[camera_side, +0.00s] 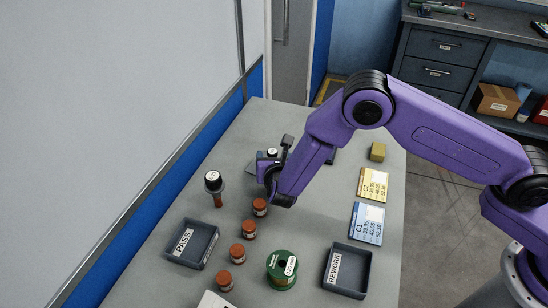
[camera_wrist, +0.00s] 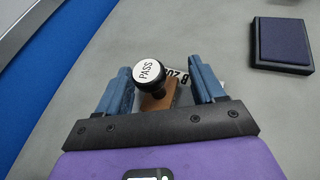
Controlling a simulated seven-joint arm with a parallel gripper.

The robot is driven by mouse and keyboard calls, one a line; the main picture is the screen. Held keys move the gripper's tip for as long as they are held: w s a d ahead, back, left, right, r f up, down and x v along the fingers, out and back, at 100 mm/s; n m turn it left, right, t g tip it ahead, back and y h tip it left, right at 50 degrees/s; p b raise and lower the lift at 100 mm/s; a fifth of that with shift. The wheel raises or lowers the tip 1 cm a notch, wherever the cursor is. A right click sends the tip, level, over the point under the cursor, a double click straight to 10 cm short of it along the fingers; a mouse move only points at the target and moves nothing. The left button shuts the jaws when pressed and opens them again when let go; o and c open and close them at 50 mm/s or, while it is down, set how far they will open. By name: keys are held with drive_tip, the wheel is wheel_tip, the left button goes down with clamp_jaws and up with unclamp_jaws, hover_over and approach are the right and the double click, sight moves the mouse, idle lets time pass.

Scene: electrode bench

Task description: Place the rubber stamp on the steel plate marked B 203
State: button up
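The rubber stamp (camera_wrist: 149,72) has a black knob with a white top reading PASS and a brown body. In the wrist view it stands between the two blue fingers of my gripper (camera_wrist: 160,88), with a gap showing on each side, so the gripper looks open around it. In the side view the stamp's white top (camera_side: 272,152) shows just behind my gripper (camera_side: 268,168). A "B 20" marking (camera_wrist: 181,73) shows beside the stamp, partly hidden by it and the right finger. The grey plate (camera_side: 252,168) is mostly hidden behind the gripper in the side view. Whether the stamp rests on it is unclear.
A dark pad (camera_wrist: 284,45) lies to the right in the wrist view. A black-and-brown upright item with a white top (camera_side: 213,182) stands left of my gripper. Several brown jars (camera_side: 249,230), a PASS tray (camera_side: 205,240), a REWORK tray (camera_side: 366,260) and a green spool (camera_side: 270,275) stand in front.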

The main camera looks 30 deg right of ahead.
drive_tip(key=shift+r, duration=0.15)
drive_tip(key=v, duration=1.2)
drive_tip(key=s+d+r+m+g+h, duration=0.1)
drive_tip(key=s+d+r+m+g, duration=0.3)
drive_tip(key=d, duration=0.3)
drive_tip(key=s+d+r+m+g, duration=0.3)
drive_tip(key=s+d+r+m, duration=0.25)
drive_tip(key=d, duration=0.25)
drive_tip(key=s+d+r+m+g+y, duration=0.1)
drive_tip(key=s+d+m+g+y, duration=0.1)
drive_tip(key=s, duration=0.7)
drive_tip(key=s+d+r+m+g+y, duration=0.2)
drive_tip(key=s+d+m+g+y, duration=0.1)
drive_tip(key=s+d+m, duration=0.4)
drive_tip(key=s+d+y, duration=0.1)
drive_tip(key=s, duration=0.2)
drive_tip(key=shift+r+g, duration=0.25)
drive_tip(key=shift+g, duration=0.05)
